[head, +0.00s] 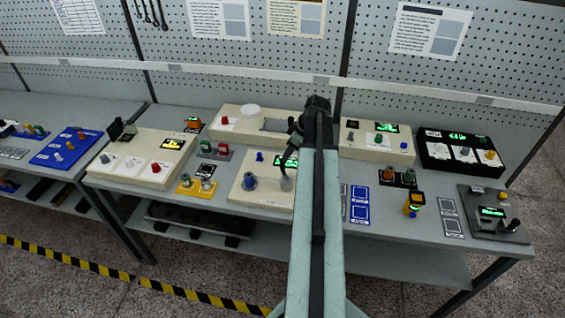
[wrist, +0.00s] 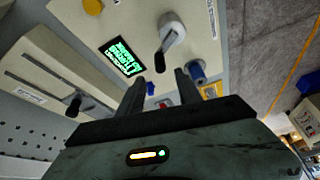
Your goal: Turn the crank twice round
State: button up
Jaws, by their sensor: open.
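The crank (wrist: 171,30) is a pale grey round hub with a dark handle. It sits on a cream box (wrist: 222,12) beside a green-lit display (wrist: 122,57), and in the head view it shows at the right of the cream box (head: 236,195), partly behind my arm. My gripper (wrist: 160,77) is open and empty. Its two dark fingers point toward the crank, with the handle tip just beyond and between them. I cannot tell whether they touch. In the head view my gripper (head: 290,153) is above the box's back right part, small and dark.
A blue knob (wrist: 197,70) stands close to the right finger, and a small blue button (wrist: 151,88) lies between the fingers in the picture. Another cream box (head: 238,123) stands behind. A black box (head: 461,153) and grey box (head: 494,213) are at the right.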

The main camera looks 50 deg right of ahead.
aim_at(282, 162)
jog(key=b+x, duration=0.7)
jog(key=x, duration=0.1)
jog(key=shift+r, duration=0.15)
jog(key=shift+d, duration=0.1)
grip_shut()
